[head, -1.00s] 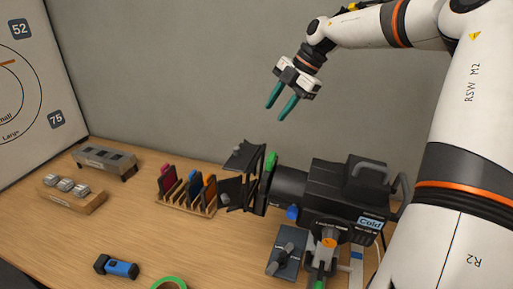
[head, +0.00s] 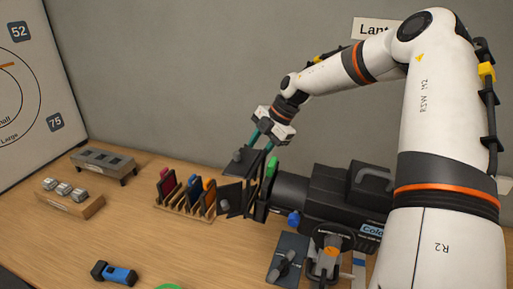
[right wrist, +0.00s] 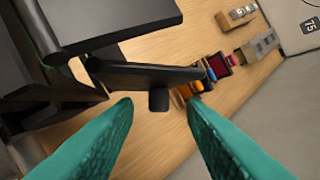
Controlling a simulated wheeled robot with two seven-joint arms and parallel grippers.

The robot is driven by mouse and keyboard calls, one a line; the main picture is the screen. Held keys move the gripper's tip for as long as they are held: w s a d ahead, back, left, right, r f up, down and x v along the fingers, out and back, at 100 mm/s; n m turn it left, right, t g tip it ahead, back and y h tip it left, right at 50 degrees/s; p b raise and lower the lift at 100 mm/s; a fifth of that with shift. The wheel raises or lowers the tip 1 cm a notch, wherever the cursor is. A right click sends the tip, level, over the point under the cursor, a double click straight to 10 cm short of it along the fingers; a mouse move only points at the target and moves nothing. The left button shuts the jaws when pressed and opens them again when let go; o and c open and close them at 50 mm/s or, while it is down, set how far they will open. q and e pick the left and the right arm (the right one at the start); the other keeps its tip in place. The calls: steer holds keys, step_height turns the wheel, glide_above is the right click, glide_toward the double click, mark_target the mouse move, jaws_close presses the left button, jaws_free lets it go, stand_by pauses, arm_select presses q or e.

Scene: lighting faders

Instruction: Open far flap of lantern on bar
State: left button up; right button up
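The black lantern (head: 335,190) lies on its side-mounted support at the right of the table, its front facing left. Dark flaps with knobs stand at its front, one raised at the top (head: 250,161) and one lower down (head: 231,197). In the right wrist view, a dark flap (right wrist: 135,74), apparently the far one, is seen nearly edge-on with its short black knob (right wrist: 158,100). My right gripper (head: 259,143) is behind the raised flap, its tips partly hidden in the head view. Its teal fingers (right wrist: 158,115) are open, with the knob between them in the picture; no contact shows. My left gripper is out of view.
A wooden rack of coloured filters (head: 185,205) stands left of the flaps. A grey slotted block (head: 104,162) and a wooden block (head: 70,198) sit further left. A blue-and-black tool (head: 114,271) lies near the front.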

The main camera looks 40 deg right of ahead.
mark_target(248, 146)
steer(key=shift+w+a+f, duration=0.1)
steer(key=shift+a+f, duration=0.1)
steer(key=shift+f, duration=0.2)
jaws_close()
steer(key=shift+w+a+f+n+g+b, duration=0.2)
steer(key=shift+w+n+g+b, duration=0.1)
steer(key=shift+n+b, duration=0.65)
steer(key=shift+w+a+n+g+y+b, duration=0.15)
steer(key=shift+a+n+g+y+b, duration=0.3)
steer(key=shift+n+b, duration=0.65)
steer(key=shift+w+a+r+n+g+b, duration=0.1)
steer(key=shift+a+n+g+b, duration=0.2)
steer(key=shift+n, duration=0.25)
steer(key=shift+a+r+n+g+b, duration=0.1)
steer(key=shift+n+g+b, duration=0.05)
steer(key=shift+n+b, duration=0.3)
steer(key=shift+a+r+n+g+b, duration=0.15)
steer(key=shift+a+n+g, duration=0.1)
steer(key=shift+n, duration=0.4)
steer(key=shift+a+n+g+b, duration=0.15)
steer(key=shift+n+g, duration=0.1)
steer(key=shift+n, duration=0.35)
